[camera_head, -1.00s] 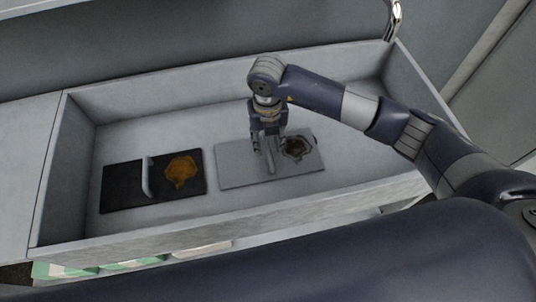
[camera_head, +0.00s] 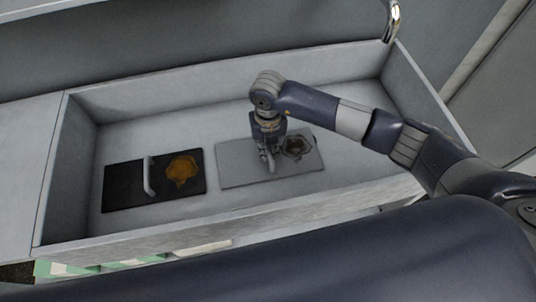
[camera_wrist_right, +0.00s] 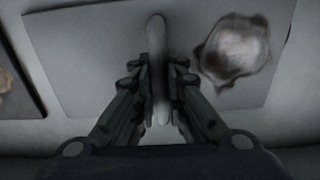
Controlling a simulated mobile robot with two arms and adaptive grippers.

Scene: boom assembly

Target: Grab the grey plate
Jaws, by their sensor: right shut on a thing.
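The grey plate (camera_head: 237,168) lies flat in the sink-like basin, right of its middle. It has a raised bar handle and a brown stain (camera_head: 296,147) on its right part. My right gripper (camera_head: 267,160) reaches down from above onto the handle. In the right wrist view, the gripper's fingers (camera_wrist_right: 157,85) are closed on both sides of the plate's handle (camera_wrist_right: 157,38), and the stain (camera_wrist_right: 234,50) shows right of them. The plate appears to rest on the basin floor. My left gripper is not in view.
A black plate (camera_head: 122,187) with a light handle and an orange-brown stain (camera_head: 182,170) lies on the left of the basin. The basin's raised walls (camera_head: 190,227) surround both plates. A metal faucet (camera_head: 392,20) stands at the upper right. Bare floor lies behind the plates.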

